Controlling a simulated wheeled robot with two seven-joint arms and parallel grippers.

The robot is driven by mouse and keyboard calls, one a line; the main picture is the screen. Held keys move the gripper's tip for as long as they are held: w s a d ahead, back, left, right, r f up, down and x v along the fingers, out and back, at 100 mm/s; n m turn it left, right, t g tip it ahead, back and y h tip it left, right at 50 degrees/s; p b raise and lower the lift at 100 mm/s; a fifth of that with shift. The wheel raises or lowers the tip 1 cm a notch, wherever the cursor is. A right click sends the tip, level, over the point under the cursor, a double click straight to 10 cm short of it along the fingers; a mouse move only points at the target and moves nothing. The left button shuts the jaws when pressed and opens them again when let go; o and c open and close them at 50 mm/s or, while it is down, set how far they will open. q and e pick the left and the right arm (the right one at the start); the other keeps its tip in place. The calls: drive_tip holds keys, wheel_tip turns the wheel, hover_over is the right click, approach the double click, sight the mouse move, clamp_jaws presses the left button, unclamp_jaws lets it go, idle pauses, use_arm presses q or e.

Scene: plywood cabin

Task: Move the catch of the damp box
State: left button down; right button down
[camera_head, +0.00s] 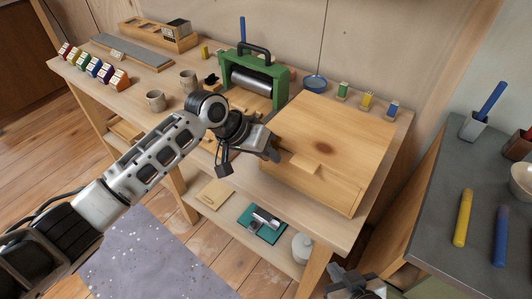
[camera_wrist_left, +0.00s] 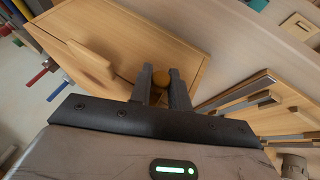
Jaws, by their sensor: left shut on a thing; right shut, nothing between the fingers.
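The damp box (camera_head: 340,125) is a pale wooden box on the right part of the workbench, its lid closed. A wooden handle (camera_head: 305,163) juts from it and also shows in the left wrist view (camera_wrist_left: 88,60). My left gripper (camera_head: 273,153) is at the box's left front side. In the left wrist view its fingers (camera_wrist_left: 163,88) are shut on a small round wooden knob, the catch (camera_wrist_left: 160,77), at the box's edge. In the head view the gripper hides the catch. My right gripper (camera_head: 355,285) is low at the bottom edge, away from the box, shut and empty.
A green press with a roller (camera_head: 252,80) stands left of the box. A grey side table (camera_head: 480,225) at right holds blue and yellow sticks.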

idle(0.4)
use_arm(q)
drive_tip(key=c, duration=1.6)
unclamp_jaws()
drive_tip(key=b+v, duration=0.1)
drive_tip(key=v, duration=1.5)
drive_tip(key=shift+w, duration=0.1)
